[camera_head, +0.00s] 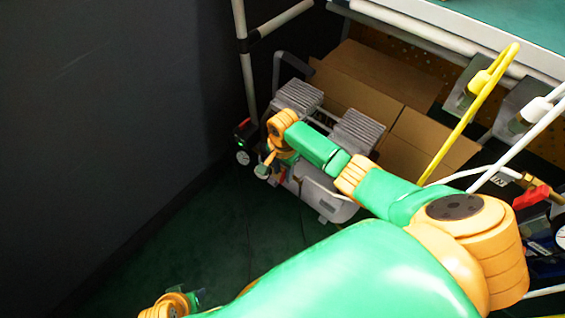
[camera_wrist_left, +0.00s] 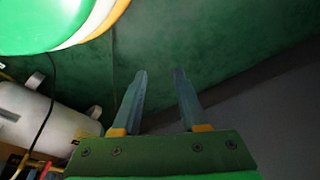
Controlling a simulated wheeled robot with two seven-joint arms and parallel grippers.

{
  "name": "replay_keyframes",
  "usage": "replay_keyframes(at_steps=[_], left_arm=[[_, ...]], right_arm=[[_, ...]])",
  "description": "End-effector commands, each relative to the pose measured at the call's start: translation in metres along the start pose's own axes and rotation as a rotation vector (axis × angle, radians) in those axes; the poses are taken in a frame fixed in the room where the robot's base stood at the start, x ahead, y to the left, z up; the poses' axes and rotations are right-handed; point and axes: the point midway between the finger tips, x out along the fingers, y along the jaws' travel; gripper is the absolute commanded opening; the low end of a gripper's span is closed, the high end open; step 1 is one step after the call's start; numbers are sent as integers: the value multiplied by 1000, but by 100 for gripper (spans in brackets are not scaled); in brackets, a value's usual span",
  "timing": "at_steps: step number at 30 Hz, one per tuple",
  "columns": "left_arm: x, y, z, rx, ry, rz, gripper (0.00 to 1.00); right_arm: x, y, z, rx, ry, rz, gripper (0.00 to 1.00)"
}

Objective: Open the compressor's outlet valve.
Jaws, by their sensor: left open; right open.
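The compressor (camera_head: 357,135), with grey finned heads and a rounded grey tank, stands on the dark green floor. My right arm reaches across it. My right gripper (camera_head: 267,167) is open at the compressor's left front end, by its gauges and fittings; the wrist covers part of them. I cannot clearly make out the outlet valve there, nor whether the fingers touch it. My left gripper (camera_wrist_left: 161,92) is open and empty in the left wrist view, over bare floor; its arm shows at the bottom left of the head view. The compressor's light tank (camera_wrist_left: 40,118) is left of its fingers.
Cardboard boxes (camera_head: 375,75) stand behind the compressor under a bench (camera_head: 520,30). A dark wall (camera_head: 100,120) is on the left. A red-handled fitting (camera_head: 531,196) and yellow and white tubes are at the right. Floor (camera_head: 190,245) in front is clear.

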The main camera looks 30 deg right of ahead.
Motion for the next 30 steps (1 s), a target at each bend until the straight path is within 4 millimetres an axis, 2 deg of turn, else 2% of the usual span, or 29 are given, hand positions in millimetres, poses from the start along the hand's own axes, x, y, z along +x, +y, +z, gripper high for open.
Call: replay_keyframes(at_steps=[1, 4, 9, 16, 17, 21, 30], left_arm=[[-2, 0, -3, -1, 7, 0, 42], [-11, 0, -8, -1, 13, 1, 42], [-19, 0, -10, -2, 15, 1, 42], [-20, 0, -11, -2, 16, 1, 42], [-20, 0, -11, -2, 16, 1, 42], [-20, 0, -11, -2, 16, 1, 42], [-22, 0, -12, -2, 19, 1, 42]], right_arm=[[7, 0, 0, 0, 0, 0, 42], [12, 0, 0, 0, -1, 1, 42], [14, 0, 0, 0, -1, 0, 42], [14, 0, 0, 0, -1, 0, 42], [14, 0, 0, 0, -1, 0, 37], [14, 0, 0, 0, 0, 0, 0], [14, 1, 0, 2, -1, -3, 0]])
